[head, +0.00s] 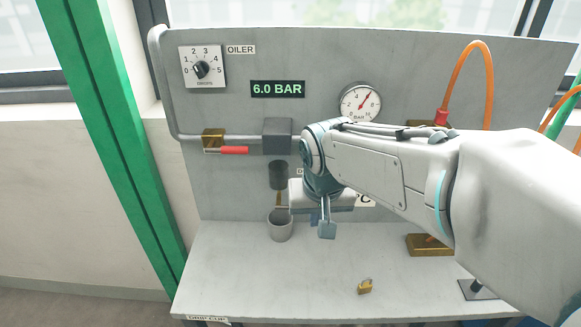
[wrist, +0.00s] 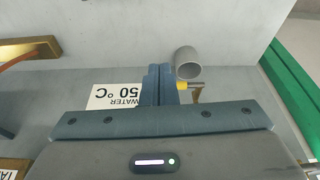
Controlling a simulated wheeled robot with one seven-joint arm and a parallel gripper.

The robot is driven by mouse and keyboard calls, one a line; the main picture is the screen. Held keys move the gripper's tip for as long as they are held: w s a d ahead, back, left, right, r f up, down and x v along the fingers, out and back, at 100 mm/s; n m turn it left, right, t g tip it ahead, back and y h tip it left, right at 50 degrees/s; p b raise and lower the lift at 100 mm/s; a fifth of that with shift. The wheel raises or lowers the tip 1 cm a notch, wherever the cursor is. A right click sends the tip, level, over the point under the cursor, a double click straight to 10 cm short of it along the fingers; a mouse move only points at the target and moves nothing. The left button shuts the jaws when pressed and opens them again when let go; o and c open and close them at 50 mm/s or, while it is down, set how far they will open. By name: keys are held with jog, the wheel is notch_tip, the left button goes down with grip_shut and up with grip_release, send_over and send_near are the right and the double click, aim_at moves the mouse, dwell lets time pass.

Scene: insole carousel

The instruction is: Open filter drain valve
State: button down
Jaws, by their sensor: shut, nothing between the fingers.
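The filter is a grey block (head: 277,136) on the panel with a dark bowl (head: 279,175) below it. A small brass drain valve (head: 278,199) hangs under the bowl, above a grey drip cup (head: 280,227). My gripper (head: 326,229) is shut and empty, just right of the cup. In the wrist view my shut fingers (wrist: 158,72) lie beside the brass drain valve (wrist: 183,86), with a thin lever (wrist: 197,86) on its far side. I cannot tell whether they touch. The cup (wrist: 187,63) shows beyond. The lever's position is unclear in the head view.
A red-handled valve (head: 234,150) sits on the pipe at left. An oiler dial (head: 202,67), a 6.0 BAR display (head: 278,89) and a gauge (head: 360,103) are above. A brass padlock (head: 365,286) lies on the bench (head: 240,280). My arm hides the panel's right part.

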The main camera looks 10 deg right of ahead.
jog(key=w+a+r+m+t+p, duration=0.1)
jog(key=w+a+r+p, duration=0.25)
jog(key=w+r, duration=0.4)
jog(key=s+p+x, duration=0.1)
jog(key=p+x, duration=0.1)
jog(key=x, duration=1.1)
jog(key=shift+d+f, duration=0.3)
jog(key=shift+f, duration=0.05)
jog(key=shift+f+b, duration=0.2)
jog(key=shift+b, duration=0.45)
